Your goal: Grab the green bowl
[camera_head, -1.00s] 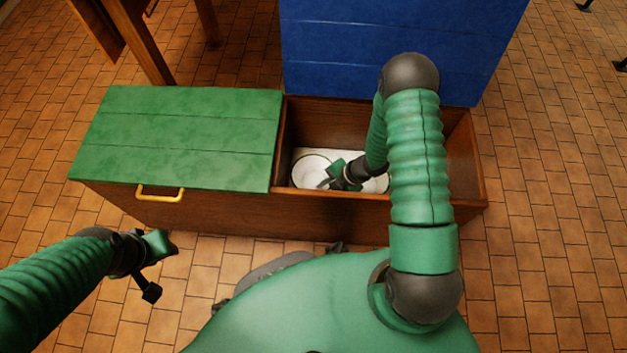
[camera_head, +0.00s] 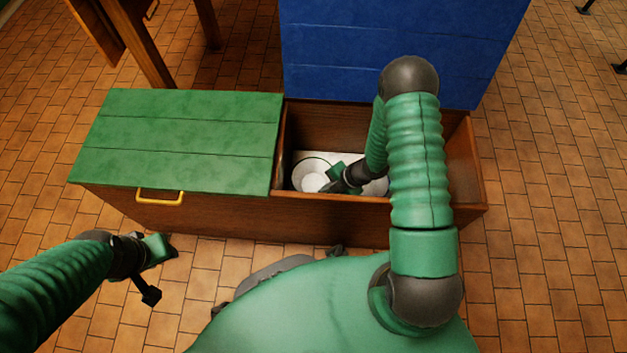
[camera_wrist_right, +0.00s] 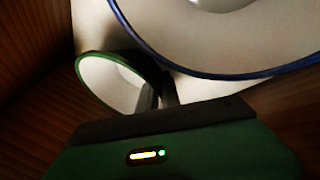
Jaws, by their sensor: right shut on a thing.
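The green bowl, white inside with a green rim, lies in the open right compartment of the wooden chest. It shows in the head view (camera_head: 309,179) and at left in the right wrist view (camera_wrist_right: 108,82). My right gripper (camera_head: 333,182) reaches down into the compartment and is shut on the bowl's rim at its right side. A finger (camera_wrist_right: 168,90) shows dark against the rim in the wrist view. Part of the bowl is hidden by the gripper. My left gripper (camera_head: 161,271) is open and empty, in front of the chest at left.
A larger blue-rimmed white bowl (camera_wrist_right: 225,58) lies close beside the green one. The compartment's wooden walls (camera_head: 464,165) surround the arm. A green lid (camera_head: 180,135) with a yellow handle (camera_head: 160,198) covers the left half; a blue lid (camera_head: 395,50) stands raised behind.

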